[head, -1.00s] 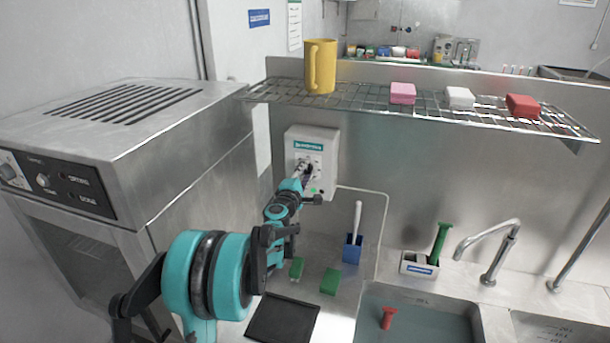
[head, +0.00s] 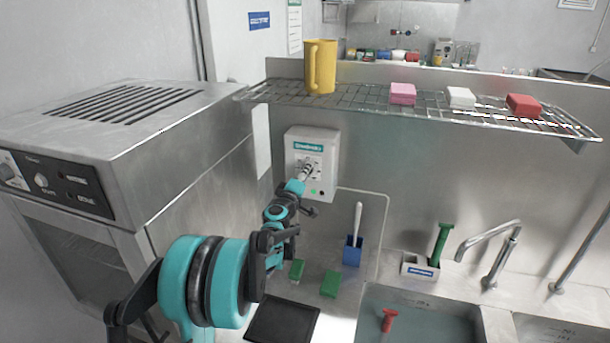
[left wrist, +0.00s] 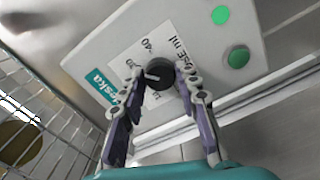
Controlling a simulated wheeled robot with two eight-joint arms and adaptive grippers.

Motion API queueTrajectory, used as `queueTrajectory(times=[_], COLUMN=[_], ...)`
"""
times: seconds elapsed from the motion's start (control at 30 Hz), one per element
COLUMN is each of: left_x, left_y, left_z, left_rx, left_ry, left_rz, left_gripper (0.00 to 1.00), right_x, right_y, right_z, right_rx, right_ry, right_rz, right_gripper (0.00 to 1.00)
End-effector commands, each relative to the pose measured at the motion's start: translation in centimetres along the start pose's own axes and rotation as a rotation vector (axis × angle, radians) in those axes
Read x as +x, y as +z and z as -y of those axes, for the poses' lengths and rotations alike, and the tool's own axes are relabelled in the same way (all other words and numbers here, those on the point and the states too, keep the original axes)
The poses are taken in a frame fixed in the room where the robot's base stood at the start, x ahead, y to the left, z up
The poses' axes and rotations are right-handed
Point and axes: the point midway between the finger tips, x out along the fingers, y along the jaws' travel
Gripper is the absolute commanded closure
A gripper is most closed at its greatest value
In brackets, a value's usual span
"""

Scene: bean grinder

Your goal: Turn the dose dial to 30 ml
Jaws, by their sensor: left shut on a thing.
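The dose dial (left wrist: 159,73) is a round black knob with a white mark, on the front of a white wall box (head: 326,142) with a teal label. In the left wrist view a "40" and "DOSE ml" are printed around the dial; other numbers are partly hidden, and I cannot read the setting surely. My left gripper (left wrist: 160,86) has its two fingers on either side of the dial, shut on it. In the head view the left gripper (head: 304,174) reaches the box front and hides the dial. My right gripper is not in view.
A wire shelf (head: 360,98) hangs above the box, carrying a yellow jug (head: 320,66) and several blocks. A blue holder (head: 352,252) with a white-handled brush stands at lower right.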

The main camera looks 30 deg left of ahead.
Motion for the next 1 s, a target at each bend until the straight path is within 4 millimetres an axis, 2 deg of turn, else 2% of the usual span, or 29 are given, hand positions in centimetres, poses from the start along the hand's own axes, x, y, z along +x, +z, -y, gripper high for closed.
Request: queueTrajectory(times=[0.43, 0.47, 0.5, 0.53, 0.83, 1.0], left_x=[-0.1, -0.1, -0.1, -0.1, -0.1, -2.0], left_y=[0.2, 0.2, 0.2, 0.2, 0.1, 0.0], left_z=[0.1, 0.1, 0.1, 0.1, 0.0, 0.0], left_rx=[0.01, 0.01, 0.01, 0.01, 0.009, 0.009], left_ry=[0.001, 0.001, 0.001, 0.001, 0.0, 0.0], left_rz=[0.003, 0.003, 0.003, 0.003, 0.001, 0.0], left_gripper=[0.97, 0.61, 0.5, 0.47, 0.47, 0.47], right_x=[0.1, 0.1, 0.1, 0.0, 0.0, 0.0], right_y=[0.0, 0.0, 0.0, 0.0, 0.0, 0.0], right_z=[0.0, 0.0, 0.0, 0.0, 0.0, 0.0], right_rx=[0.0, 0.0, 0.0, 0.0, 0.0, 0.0], right_ry=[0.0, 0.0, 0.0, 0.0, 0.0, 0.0], right_rz=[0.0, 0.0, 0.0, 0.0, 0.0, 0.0], right_gripper=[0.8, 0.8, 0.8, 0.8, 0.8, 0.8])
